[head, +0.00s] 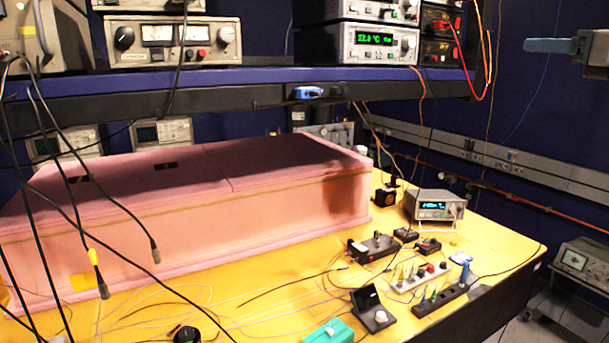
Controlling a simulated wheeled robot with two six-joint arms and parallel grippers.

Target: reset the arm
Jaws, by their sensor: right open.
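My right gripper (548,45) reaches in from the right edge at the upper right, with a blue finger and a grey body. It is open and holds nothing. It is in the air, in front of the dark blue wall and well to the right of the shelf. My left gripper is not in view. The pink foam enclosure (290,207) lies on the yellow table (230,290) at the left and middle, and its top panels are in place with a seam between them.
A shelf (240,92) with instruments spans above the enclosure. Black cables (105,200) hang at the left. A small meter (434,207), black boxes (373,247), a power strip (440,298) and a teal box (329,331) stand on the table's right part. A cart instrument (585,262) is at far right.

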